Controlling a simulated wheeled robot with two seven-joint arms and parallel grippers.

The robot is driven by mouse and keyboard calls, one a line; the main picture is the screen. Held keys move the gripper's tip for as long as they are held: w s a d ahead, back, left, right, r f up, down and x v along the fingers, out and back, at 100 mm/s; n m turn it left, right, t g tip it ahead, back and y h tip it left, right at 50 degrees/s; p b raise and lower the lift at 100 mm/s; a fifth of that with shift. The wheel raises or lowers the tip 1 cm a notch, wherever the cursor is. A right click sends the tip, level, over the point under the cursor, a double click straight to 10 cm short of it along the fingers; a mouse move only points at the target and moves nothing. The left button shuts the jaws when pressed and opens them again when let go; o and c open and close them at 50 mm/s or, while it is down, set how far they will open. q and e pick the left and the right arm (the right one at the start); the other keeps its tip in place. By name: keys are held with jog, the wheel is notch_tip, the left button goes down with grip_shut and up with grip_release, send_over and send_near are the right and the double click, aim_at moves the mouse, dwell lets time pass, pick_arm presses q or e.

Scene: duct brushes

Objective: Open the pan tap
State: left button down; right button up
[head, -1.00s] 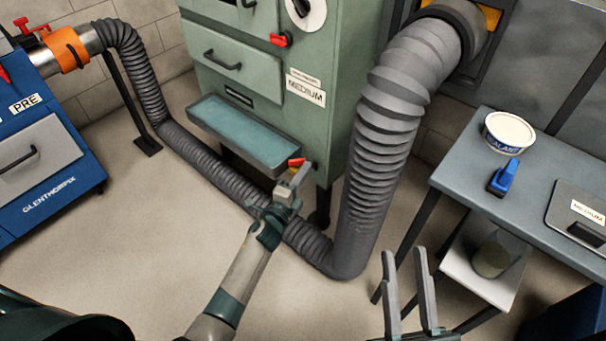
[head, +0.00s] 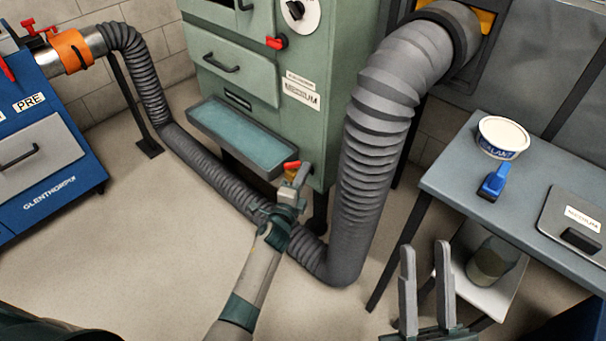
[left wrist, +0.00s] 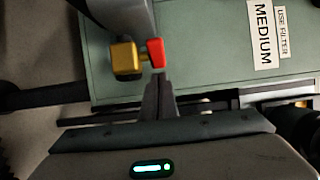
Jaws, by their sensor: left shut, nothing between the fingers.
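The pan tap is a small brass valve with a red handle (head: 292,165) at the right end of the pan (head: 225,148), low on the green cabinet. In the left wrist view its brass body (left wrist: 125,59) and red handle (left wrist: 156,52) show just ahead of my fingertips. My left gripper (head: 298,177) is shut and empty; its fingertips (left wrist: 158,80) are right by the red handle. I cannot tell whether they touch it. In the head view the gripper partly covers the tap's body. My right gripper (head: 425,255) is open and empty at the lower right, well away from the tap.
A ribbed grey duct (head: 373,150) rises just right of the cabinet (head: 318,55) and runs along the floor behind my left arm. At the right, a table (head: 452,188) holds a sealant tub (head: 502,137) and a blue-handled tool (head: 495,180). Open floor lies at left.

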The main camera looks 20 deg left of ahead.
jog(key=shift+s+a+f, duration=0.15)
jog(key=shift+a+f, duration=0.05)
jog(key=shift+f, duration=0.1)
dwell(0.6)
pick_arm(q)
jog(key=shift+s, duration=0.15)
pick_arm(e)
jog(key=shift+d+r, duration=0.1)
